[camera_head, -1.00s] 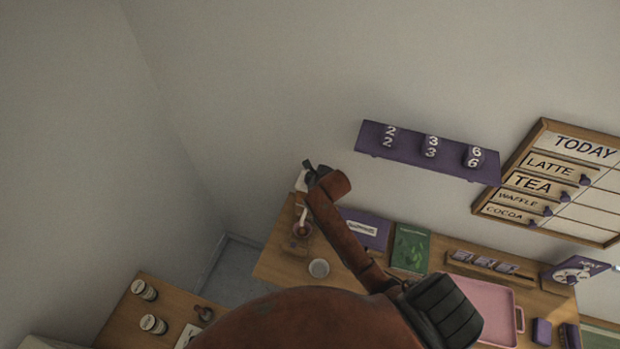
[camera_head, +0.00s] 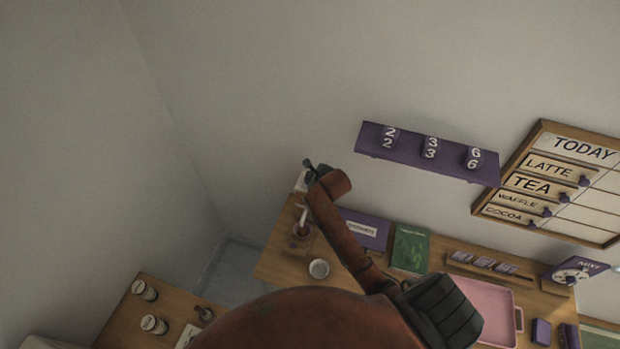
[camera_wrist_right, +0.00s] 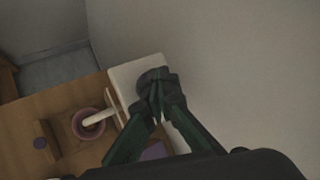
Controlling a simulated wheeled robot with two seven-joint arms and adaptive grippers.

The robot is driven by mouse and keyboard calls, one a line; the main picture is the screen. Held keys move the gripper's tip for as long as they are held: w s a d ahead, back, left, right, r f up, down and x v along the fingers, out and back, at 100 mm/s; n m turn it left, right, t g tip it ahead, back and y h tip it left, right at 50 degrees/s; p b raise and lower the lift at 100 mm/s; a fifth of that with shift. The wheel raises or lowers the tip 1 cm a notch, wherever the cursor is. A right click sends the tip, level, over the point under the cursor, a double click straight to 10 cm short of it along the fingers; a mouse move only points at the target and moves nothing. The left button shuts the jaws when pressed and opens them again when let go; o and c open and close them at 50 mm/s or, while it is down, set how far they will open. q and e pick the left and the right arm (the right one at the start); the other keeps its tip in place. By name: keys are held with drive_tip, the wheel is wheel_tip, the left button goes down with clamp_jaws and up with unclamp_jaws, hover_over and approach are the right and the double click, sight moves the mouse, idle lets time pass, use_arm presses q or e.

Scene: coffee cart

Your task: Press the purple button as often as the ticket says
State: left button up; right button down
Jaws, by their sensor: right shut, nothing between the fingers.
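My right gripper (camera_head: 310,168) is shut and empty. It is at the back left corner of the wooden counter (camera_head: 272,262), over or against a white box-like thing (camera_head: 300,181). In the right wrist view the closed fingertips (camera_wrist_right: 157,82) cover part of the white box (camera_wrist_right: 126,75); I cannot tell whether they touch it. I cannot make out a purple button; it may be hidden behind the fingers. No ticket is readable; a white paper (camera_head: 186,337) shows partly at the lower left. My left gripper is not in view.
Beside the box is a reddish pot with a pale stick (camera_head: 302,230). A metal cup (camera_head: 319,268), purple box (camera_head: 367,230), green book (camera_head: 410,249) and pink tray (camera_head: 490,300) are on the counter. A purple shelf (camera_head: 408,153) and menu board (camera_head: 550,182) hang on the wall.

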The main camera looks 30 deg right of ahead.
drive_tip(key=shift+r, duration=0.55)
drive_tip(key=shift+r, duration=2.55)
